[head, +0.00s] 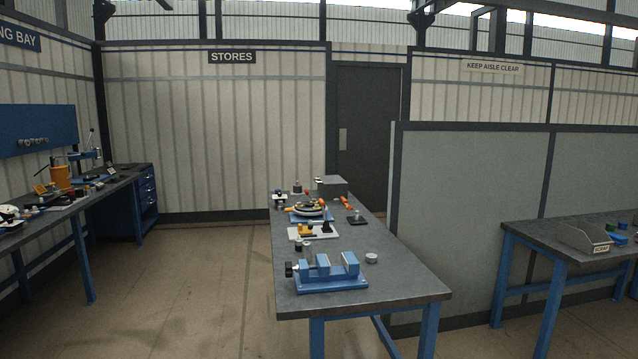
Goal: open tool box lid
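A grey box (331,187) stands at the far end of the middle workbench, near its back right corner. It may be the tool box. Its top looks flat and closed, but it is too small to make out a lid seam or a latch. No other thing in view looks clearly like a tool box. My gripper is not in view.
The middle workbench (405,284) holds a blue vise (325,277), a coiled hose (307,210), an orange tool (346,203) and several small parts. A left bench (112,179) and a right bench (540,238) flank it. A grey partition (470,200) stands close on its right. Open floor (190,290) lies to its left.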

